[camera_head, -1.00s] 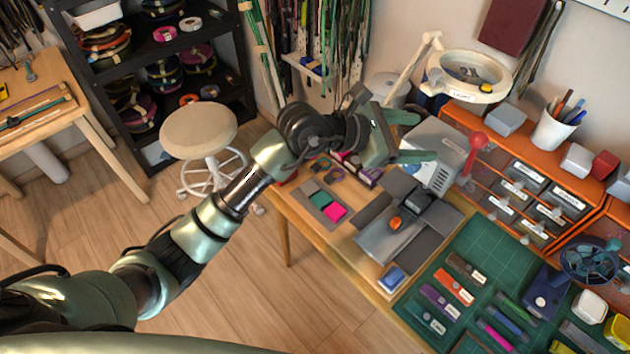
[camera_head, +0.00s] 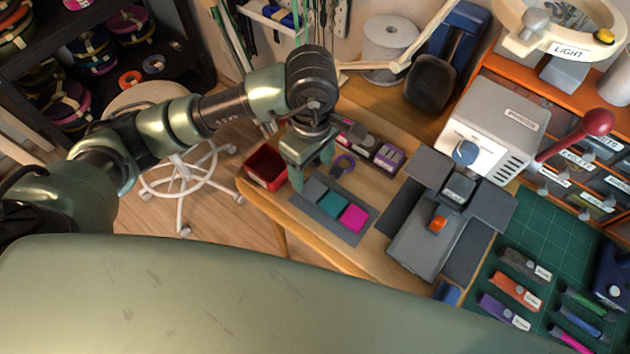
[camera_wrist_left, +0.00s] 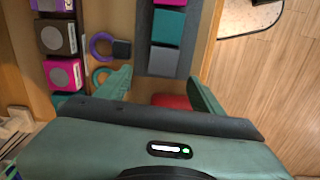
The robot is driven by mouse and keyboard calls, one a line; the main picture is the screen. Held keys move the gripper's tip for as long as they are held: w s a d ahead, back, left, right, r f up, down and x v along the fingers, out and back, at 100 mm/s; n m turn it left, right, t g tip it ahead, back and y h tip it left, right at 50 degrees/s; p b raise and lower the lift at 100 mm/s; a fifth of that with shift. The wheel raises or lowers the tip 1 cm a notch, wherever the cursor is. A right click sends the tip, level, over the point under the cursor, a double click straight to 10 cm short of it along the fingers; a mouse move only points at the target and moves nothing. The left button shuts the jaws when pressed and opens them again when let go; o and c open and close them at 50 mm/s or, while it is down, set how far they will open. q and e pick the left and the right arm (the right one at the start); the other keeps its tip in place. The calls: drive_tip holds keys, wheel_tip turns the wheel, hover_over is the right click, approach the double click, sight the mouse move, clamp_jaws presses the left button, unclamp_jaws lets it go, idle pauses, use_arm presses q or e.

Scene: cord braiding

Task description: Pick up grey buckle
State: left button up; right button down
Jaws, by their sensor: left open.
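The grey buckle (camera_head: 315,189) shows as a small grey block at the left end of a dark grey mat (camera_head: 323,223). A teal block (camera_head: 334,204) and a pink block (camera_head: 354,218) lie beside it in a row. My left gripper (camera_head: 311,174) points down above that end of the mat, open and empty. In the left wrist view the grey buckle (camera_wrist_left: 163,62) lies ahead, roughly between the spread fingertips (camera_wrist_left: 159,77). The fingers do not appear to touch it. My right gripper is not in view.
A red bin (camera_head: 266,168) stands at the table's left corner, close beside the gripper. A purple ring (camera_head: 344,164) and labelled boxes (camera_head: 388,157) lie behind the mat. A grey press (camera_head: 494,125) stands to the right. A stool (camera_head: 150,100) is beyond the table edge.

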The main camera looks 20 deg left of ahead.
sight(310, 186)
use_arm(q)
drive_tip(key=shift+s+f+p, duration=0.2)
drive_tip(key=shift+f+p, duration=0.1)
drive_tip(key=shift+f, duration=0.7)
drive_tip(key=f, duration=0.3)
drive_tip(key=shift+a+f+p, duration=0.25)
drive_tip(key=shift+f+p, duration=0.05)
drive_tip(key=shift+f, duration=0.2)
drive_tip(key=shift+c, duration=1.2)
drive_tip(key=c, duration=1.2)
drive_tip(key=shift+o, duration=0.2)
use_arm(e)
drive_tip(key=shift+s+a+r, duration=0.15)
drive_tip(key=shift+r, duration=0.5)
use_arm(q)
drive_tip(key=shift+r, duration=0.1)
